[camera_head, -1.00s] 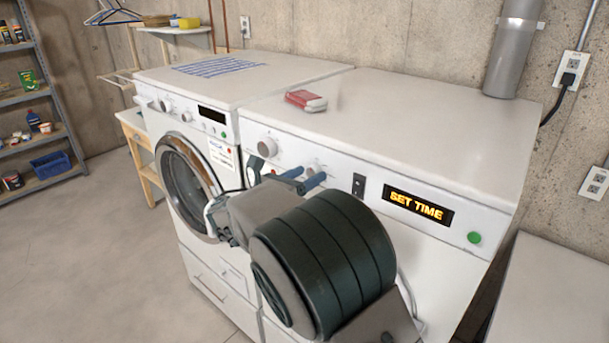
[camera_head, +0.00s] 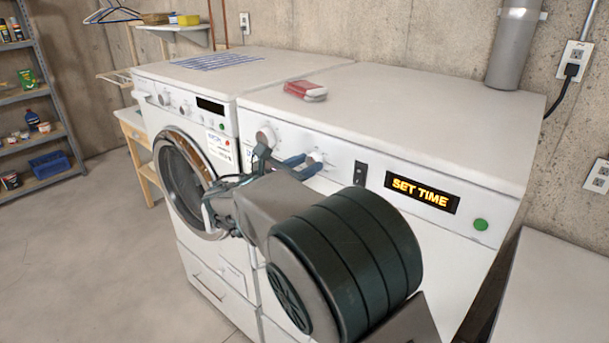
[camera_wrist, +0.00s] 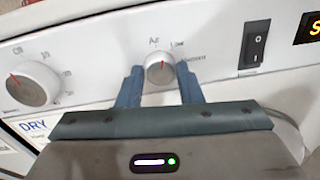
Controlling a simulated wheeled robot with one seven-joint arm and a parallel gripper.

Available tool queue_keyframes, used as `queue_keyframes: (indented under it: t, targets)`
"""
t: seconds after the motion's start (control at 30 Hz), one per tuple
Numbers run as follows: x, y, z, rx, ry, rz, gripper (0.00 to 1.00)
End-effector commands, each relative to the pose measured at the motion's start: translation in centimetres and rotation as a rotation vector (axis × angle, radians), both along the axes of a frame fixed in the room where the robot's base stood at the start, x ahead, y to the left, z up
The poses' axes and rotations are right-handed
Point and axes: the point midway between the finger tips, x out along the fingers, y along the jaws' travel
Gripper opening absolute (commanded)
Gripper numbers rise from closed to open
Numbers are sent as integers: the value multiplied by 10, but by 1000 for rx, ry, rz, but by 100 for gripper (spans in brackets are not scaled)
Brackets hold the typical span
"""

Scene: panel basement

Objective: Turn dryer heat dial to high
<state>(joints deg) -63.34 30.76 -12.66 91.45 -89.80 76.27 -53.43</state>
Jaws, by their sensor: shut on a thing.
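The white dryer (camera_head: 470,255) is the right-hand machine in the head view, with a lit "SET TIME" display (camera_head: 422,192). Its heat dial (camera_wrist: 159,75) is a small round grey knob in the wrist view, with a red mark pointing nearly straight up. Printed labels around it look like "Air", "Low" and "Moderate"; the mark lies between "Air" and "Low". My gripper (camera_wrist: 160,82) is shut on the dial, one blue finger on each side. In the head view the dial (camera_head: 315,157) shows beside my gripper (camera_head: 303,163).
A larger dial (camera_wrist: 34,85) is to the left, and a black rocker switch (camera_wrist: 254,46) is to the right. A green button (camera_head: 481,224) is beyond the display. The washer (camera_head: 180,85) stands at left.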

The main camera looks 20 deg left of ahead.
Motion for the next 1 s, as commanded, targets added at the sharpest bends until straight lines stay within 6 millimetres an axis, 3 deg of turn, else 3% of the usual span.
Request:
queue_keyframes:
  t: [0.03,1.0]
  targets:
    - [0,0,-6,42,-19,1,10]
    - [-1,-2,-6,895,-371,2,10]
